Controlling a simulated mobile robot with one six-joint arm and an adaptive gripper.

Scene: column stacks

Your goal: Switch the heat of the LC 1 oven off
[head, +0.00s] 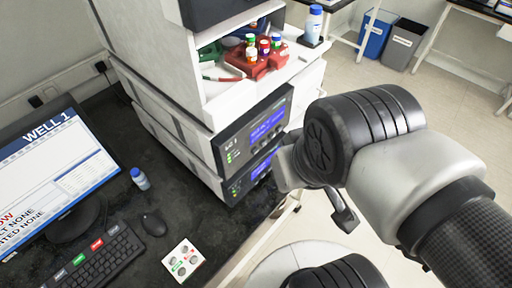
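A stack of instruments stands in the middle of the head view. Its upper dark front module (262,128) has a lit blue display, a row of knobs or buttons below it and small green lights at its left. A lower dark module (250,177) also has a blue display, and my wrist partly covers its right side. The small labels are too small to read surely, so I cannot tell which one is LC 1. My gripper (340,210) is just right of the lower module, mostly hidden by my wrist. One dark finger shows; contact with the panel cannot be told.
A monitor (55,165), keyboard (98,258), mouse (154,224), small bottle (140,179) and white button box (183,263) are on the dark bench at left. Bins (403,45) stand behind.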

